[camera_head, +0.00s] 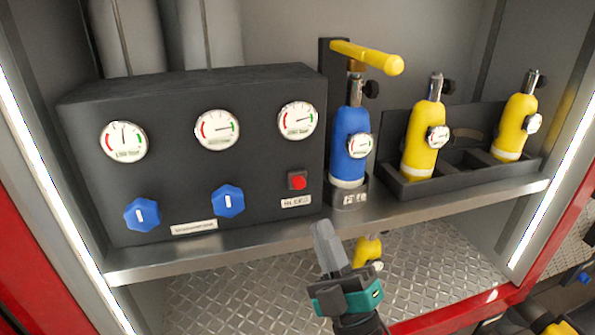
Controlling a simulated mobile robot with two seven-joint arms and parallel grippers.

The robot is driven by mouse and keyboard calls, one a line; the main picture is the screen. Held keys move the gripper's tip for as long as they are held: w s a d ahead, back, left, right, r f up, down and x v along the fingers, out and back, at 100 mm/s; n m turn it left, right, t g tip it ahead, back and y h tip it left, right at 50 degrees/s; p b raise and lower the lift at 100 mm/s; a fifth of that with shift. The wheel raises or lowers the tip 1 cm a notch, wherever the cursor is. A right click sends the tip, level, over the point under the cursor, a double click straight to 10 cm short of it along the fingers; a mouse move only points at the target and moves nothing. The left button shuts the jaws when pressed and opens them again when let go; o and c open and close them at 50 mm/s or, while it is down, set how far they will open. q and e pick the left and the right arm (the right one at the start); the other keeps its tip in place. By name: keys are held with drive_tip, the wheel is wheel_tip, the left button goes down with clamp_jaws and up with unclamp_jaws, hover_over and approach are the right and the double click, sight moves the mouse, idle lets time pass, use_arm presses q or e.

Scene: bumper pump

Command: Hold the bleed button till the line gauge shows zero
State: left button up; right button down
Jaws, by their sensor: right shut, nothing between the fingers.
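The red bleed button (299,183) sits on the lower right of the dark control panel (170,165), above a small white label (296,202). Three round white gauges are on the panel: left (123,142), middle (217,129) and right (299,120), above the button. The right gauge's needle points right and slightly up; the middle one's points right, the left one's about up. Their lettering is too small to read surely. My right gripper (324,234) is shut and empty, below and right of the button, apart from it. My left gripper is not in view.
Two blue knobs (142,214) (228,201) are on the panel. A blue cylinder (350,145) with a yellow handle stands right of it. Yellow cylinders (424,140) (514,128) stand in a dark rack on the metal shelf (400,212). Another yellow cylinder (368,248) is below.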

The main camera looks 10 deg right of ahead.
sight(299, 183)
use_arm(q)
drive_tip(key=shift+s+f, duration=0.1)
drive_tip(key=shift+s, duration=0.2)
use_arm(e)
drive_tip(key=shift+s+r, duration=0.1)
use_arm(q)
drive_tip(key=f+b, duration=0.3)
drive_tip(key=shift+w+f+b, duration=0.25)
drive_tip(key=shift+b, duration=0.05)
use_arm(e)
drive_tip(key=w, duration=0.9)
drive_tip(key=shift+a, duration=0.15)
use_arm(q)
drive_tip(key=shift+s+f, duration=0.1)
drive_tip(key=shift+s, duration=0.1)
use_arm(e)
drive_tip(key=shift+w, duration=0.15)
idle(1.0)
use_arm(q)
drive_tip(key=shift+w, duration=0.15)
use_arm(e)
drive_tip(key=shift+w, duration=0.25)
